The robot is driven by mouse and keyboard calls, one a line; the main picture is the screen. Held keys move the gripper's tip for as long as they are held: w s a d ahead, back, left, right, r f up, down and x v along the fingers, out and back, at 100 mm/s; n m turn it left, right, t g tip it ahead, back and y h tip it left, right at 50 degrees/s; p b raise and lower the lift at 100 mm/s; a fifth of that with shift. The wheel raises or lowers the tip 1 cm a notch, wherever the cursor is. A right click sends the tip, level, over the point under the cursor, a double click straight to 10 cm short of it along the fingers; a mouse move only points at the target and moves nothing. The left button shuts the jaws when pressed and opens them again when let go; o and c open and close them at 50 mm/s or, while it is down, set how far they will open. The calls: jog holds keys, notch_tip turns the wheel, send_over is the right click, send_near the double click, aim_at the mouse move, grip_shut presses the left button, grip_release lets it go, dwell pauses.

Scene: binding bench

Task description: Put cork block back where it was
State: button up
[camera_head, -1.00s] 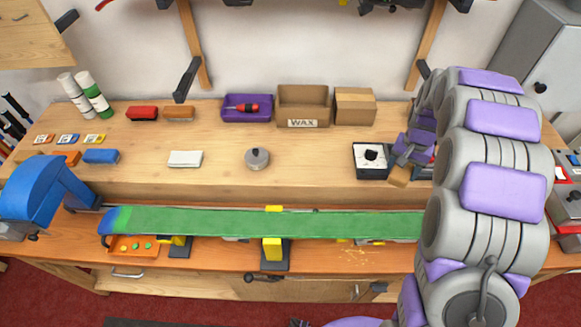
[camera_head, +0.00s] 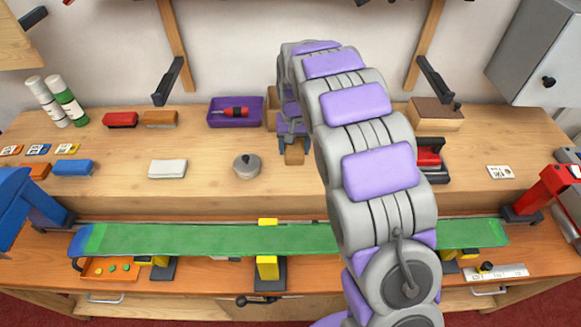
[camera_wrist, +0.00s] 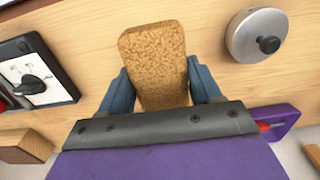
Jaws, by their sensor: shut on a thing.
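The cork block (camera_wrist: 155,60) is a speckled tan block, held between the two fingers of my gripper (camera_wrist: 160,85) in the wrist view. In the head view the cork block (camera_head: 294,157) hangs below my gripper (camera_head: 293,143), over the raised back shelf of the bench. It is to the right of the round grey metal tin (camera_head: 247,165). I cannot tell how high above the wood it is. My arm hides part of the shelf to the right of it.
The purple tray (camera_head: 221,120) with a red-handled tool stands behind and left. A white block (camera_head: 168,168) lies left of the tin. The green ski or board (camera_head: 190,239) runs along the front. A black device with a dial (camera_wrist: 35,72) shows in the wrist view.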

aim_at(295, 170)
notch_tip(295, 170, down, 3)
jog(key=shift+r+b, duration=0.1)
jog(key=shift+b, duration=0.2)
jog(key=shift+d+f, duration=0.2)
jog(key=shift+f, duration=0.55)
notch_tip(295, 170, down, 4)
jog(key=shift+r+b, duration=0.1)
jog(key=shift+b, duration=0.55)
jog(key=shift+r, duration=0.1)
jog(key=shift+a, duration=0.1)
jog(key=o, duration=1.1)
